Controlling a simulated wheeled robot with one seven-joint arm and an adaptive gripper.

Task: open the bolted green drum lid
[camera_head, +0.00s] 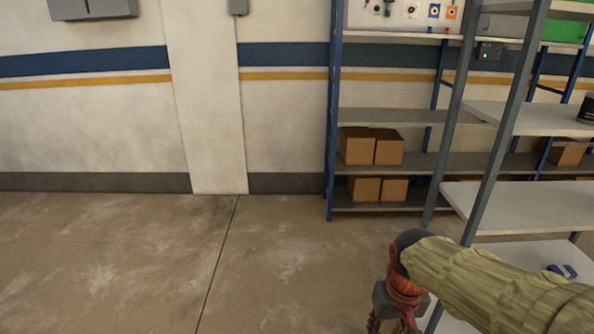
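No green drum or bolted lid can be made out in the head view. My arm, in a khaki ribbed sleeve, reaches in from the lower right corner. It ends in a dark joint and a red wrist part. My gripper (390,318) is at the bottom edge, pointing down, and is partly cut off by the frame. Whether its fingers are open or shut does not show. No object is seen in it.
A blue-framed shelf rack (332,120) stands against the back wall, with cardboard boxes (358,147) on it. A nearer grey rack (520,207) stands at the right, close to my arm. A green object (563,31) is at the upper right. The concrete floor (110,260) is clear on the left.

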